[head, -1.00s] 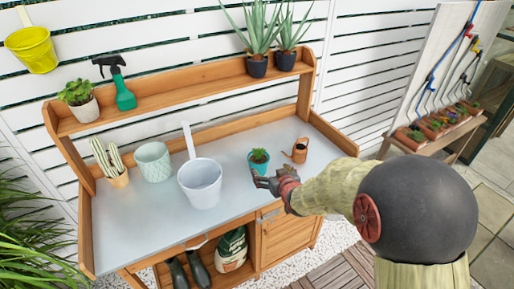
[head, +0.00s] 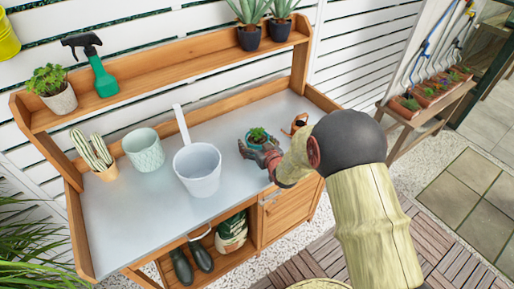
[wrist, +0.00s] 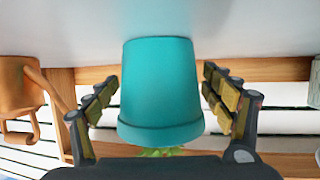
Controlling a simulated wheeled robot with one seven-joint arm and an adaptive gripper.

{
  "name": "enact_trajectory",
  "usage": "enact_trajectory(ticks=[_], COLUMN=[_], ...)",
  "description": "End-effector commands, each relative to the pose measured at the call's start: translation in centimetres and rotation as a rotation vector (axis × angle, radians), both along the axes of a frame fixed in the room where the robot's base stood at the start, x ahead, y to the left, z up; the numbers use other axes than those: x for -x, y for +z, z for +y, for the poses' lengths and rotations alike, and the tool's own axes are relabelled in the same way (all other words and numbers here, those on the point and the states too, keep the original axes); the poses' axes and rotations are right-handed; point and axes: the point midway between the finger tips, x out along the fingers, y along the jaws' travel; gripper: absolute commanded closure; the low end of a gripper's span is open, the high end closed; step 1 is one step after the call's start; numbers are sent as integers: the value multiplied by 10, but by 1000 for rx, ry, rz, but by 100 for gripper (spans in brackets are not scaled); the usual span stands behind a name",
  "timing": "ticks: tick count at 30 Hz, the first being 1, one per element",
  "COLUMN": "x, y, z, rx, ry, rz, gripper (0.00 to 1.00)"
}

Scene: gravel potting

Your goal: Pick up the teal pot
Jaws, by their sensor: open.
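The teal pot (head: 253,144) with a small green plant stands on the grey top of the potting bench (head: 126,212), toward its right end. My gripper (head: 262,153) is at the pot's near side and hides part of it in the head view. In the wrist view the scene is upside down, and the teal pot (wrist: 160,92) sits between the two open fingers of my gripper (wrist: 160,82). A gap shows on both sides of the pot. The plant is mostly hidden there by the pot and my gripper's body.
A copper watering can (head: 297,123) stands close to the right of the pot, partly behind my arm; it also shows in the wrist view (wrist: 17,88).

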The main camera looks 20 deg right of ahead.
Motion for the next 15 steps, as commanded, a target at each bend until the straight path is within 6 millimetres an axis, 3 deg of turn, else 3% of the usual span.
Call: enact_trajectory(ticks=[6,15], x=[-22,-24], y=[-10,-9], z=[3,3], rx=[0,0], ry=[0,0], rz=[0,0], gripper=[18,20])
